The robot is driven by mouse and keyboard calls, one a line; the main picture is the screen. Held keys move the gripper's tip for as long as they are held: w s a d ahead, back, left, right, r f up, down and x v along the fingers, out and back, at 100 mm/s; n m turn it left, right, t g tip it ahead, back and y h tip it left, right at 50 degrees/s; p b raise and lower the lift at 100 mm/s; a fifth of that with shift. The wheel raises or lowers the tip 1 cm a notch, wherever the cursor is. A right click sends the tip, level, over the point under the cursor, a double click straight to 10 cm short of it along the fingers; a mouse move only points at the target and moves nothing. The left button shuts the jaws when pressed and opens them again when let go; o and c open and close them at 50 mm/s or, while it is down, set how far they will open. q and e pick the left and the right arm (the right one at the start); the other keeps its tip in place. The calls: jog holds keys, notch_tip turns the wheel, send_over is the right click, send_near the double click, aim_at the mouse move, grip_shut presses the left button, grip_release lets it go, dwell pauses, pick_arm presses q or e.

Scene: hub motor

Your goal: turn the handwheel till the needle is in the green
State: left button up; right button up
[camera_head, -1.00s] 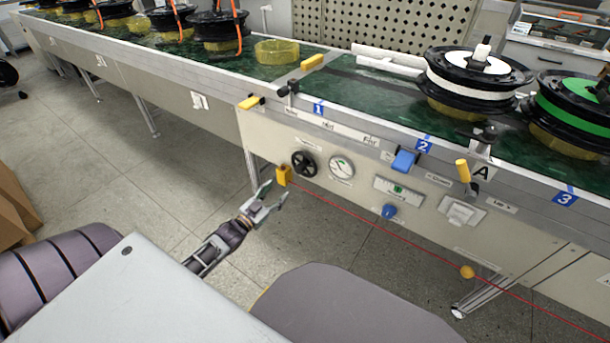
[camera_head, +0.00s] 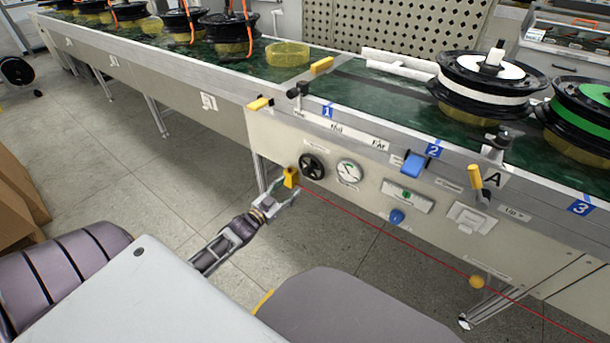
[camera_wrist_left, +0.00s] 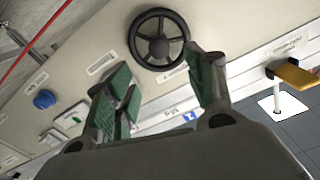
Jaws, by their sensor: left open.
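The black spoked handwheel (camera_head: 312,167) is on the front panel of the conveyor, left of the round white gauge (camera_head: 349,173). The gauge has a green part on its face; the needle is too small to read surely. My left gripper (camera_head: 284,193) is open and empty, below and left of the handwheel in the head view. In the left wrist view the handwheel (camera_wrist_left: 158,40) shows beyond the open fingers (camera_wrist_left: 161,82), apart from them. I cannot make out the gauge there. My right gripper is not in view.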

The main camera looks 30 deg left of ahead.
aim_at(305, 173)
pick_arm(q)
jog(key=w+b, duration=0.1)
jog(key=w, duration=0.1)
jog(key=w+b, duration=0.1)
jog(key=w, duration=0.2)
jog(key=shift+w+d, duration=0.2)
jog(key=shift+w, duration=0.1)
jog(key=shift+w+d+f+b, duration=0.1)
jog(key=shift+w+b, duration=0.3)
jog(key=shift+w, duration=0.55)
jog(key=shift+w+d+b, duration=0.15)
jog(key=shift+w+b, duration=0.4)
jog(key=shift+w, duration=1.05)
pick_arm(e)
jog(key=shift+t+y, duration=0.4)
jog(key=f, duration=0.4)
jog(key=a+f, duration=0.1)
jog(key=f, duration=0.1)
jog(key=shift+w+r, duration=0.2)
